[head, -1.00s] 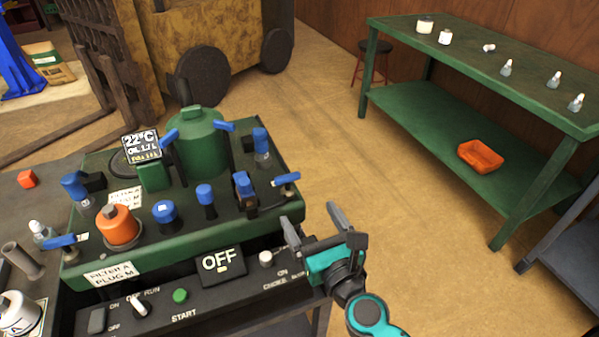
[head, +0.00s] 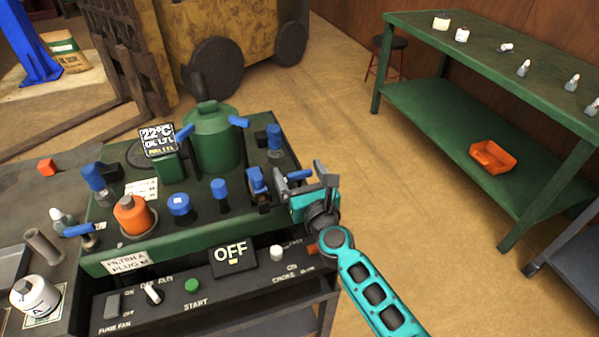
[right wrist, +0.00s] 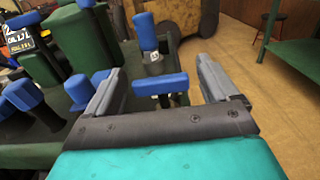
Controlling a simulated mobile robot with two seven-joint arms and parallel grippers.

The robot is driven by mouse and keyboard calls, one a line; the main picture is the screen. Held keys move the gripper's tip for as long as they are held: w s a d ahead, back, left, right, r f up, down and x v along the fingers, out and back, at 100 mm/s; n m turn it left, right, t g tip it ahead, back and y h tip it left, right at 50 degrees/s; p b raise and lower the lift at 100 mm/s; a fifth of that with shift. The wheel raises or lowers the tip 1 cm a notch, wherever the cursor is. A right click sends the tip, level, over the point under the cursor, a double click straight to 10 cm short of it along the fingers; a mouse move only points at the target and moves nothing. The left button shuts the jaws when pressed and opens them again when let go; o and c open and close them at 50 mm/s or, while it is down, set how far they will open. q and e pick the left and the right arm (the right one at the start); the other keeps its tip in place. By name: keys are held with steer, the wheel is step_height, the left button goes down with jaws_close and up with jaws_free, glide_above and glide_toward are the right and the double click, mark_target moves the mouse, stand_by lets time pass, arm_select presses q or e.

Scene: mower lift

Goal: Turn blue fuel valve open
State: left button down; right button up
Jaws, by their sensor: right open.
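A blue lever handle (head: 298,175) on the right end of the green engine unit is partly hidden by my right gripper (head: 304,181) in the head view. In the right wrist view the blue lever (right wrist: 160,84) lies crosswise between the two open fingers of my right gripper (right wrist: 160,67), on a small metal stem. I see no finger closed on it; contact cannot be told. Several other blue handles and knobs sit on the unit, and no label marks which is the fuel valve. My left gripper is not in view.
The green unit holds an orange filter (head: 133,217), a green tank (head: 213,140) and a display (head: 158,140). A front panel has an OFF screen (head: 231,256) and a green start button (head: 192,285). A green workbench (head: 500,110) stands at right, with open floor between.

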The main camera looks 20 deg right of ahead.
steer(key=shift+w, duration=0.1)
steer(key=shift+c, duration=0.4)
steer(key=c, duration=0.9)
